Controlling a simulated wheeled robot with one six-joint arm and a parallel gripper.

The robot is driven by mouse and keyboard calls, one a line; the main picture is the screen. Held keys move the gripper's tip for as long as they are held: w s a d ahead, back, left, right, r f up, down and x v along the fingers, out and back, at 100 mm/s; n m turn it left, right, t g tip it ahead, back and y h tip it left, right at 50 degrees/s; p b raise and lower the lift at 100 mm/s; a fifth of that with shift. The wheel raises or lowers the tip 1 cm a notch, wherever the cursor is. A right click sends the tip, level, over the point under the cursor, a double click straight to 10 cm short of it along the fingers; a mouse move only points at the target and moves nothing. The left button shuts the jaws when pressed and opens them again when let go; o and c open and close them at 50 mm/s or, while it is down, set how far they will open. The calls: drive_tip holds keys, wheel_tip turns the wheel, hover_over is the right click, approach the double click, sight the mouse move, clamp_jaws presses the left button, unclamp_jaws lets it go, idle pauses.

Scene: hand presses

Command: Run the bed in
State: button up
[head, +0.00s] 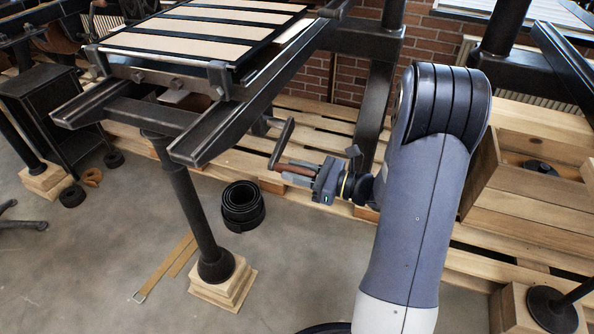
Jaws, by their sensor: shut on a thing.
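The press bed (234,76) shows at upper left. It is a dark flat frame with pale strips on it, and it lies on the dark metal rails (235,120). A dark crank arm (282,143) stands tilted below the right rail, with a brown handle (296,169) at its lower end. My gripper (297,172) is shut on the brown handle, its grey fingers along the handle's sides. My arm reaches in from the lower right. The crank's shaft under the rails is mostly hidden.
A dark leg (188,200) on a stacked wooden foot (222,287) holds up the rails. A black roll (242,206) and a tan strap (166,266) lie on the floor. Wooden pallets (322,143) and a wooden crate (515,205) stand behind and right of my arm.

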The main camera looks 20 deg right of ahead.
clamp_jaws()
drive_tip(key=shift+r+m+p, duration=0.3)
drive_tip(key=shift+r+p, duration=0.05)
drive_tip(key=shift+p, duration=0.25)
